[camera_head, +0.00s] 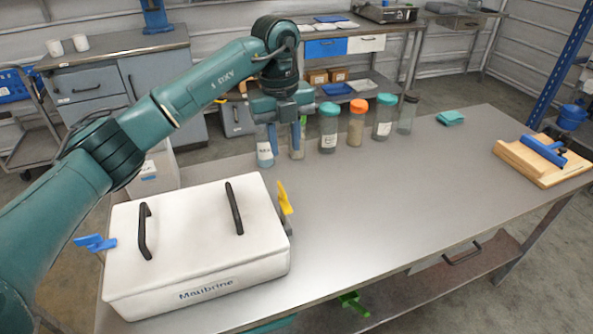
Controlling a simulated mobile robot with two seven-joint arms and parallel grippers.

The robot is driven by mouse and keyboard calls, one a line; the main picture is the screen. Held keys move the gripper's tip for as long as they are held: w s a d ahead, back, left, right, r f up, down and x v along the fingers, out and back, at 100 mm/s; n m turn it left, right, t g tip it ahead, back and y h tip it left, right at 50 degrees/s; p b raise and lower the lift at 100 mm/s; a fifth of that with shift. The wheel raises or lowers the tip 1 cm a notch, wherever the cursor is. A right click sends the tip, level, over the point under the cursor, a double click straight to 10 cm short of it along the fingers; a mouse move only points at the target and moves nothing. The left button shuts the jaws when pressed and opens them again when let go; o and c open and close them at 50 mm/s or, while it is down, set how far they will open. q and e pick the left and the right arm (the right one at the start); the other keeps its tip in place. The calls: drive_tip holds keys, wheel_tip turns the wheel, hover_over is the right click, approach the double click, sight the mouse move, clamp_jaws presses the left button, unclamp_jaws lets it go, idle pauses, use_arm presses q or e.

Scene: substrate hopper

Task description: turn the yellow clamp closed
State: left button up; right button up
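The yellow clamp (285,198) is on the right side of a white lidded box (190,215) with two black handles. Its lever stands up, tilted, with its top near the lid's edge. My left gripper (288,138) is above the back of the table, behind and above the yellow clamp and well apart from it. Its two fingers point down and are spread, with nothing seen between them that it grips. A blue clamp (95,242) sticks out from the box's left side. My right gripper is not in view.
Several jars stand along the table's back edge, including an orange-lidded jar (357,121); two are partly hidden by my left gripper. A teal cloth (450,118) and a wooden board (540,162) with a blue handle lie right. The metal table (400,190) is clear in the middle.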

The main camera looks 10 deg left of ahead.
sight(282, 187)
use_arm(q)
drive_tip(key=shift+y, duration=0.3)
drive_tip(key=f, duration=0.4)
drive_tip(key=f+p, duration=0.1)
drive_tip(key=f, duration=0.3)
drive_tip(key=a+f+p, duration=0.1)
drive_tip(key=f, duration=0.3)
drive_tip(key=shift+w+a, duration=0.1)
drive_tip(key=shift+w, duration=0.2)
clamp_jaws()
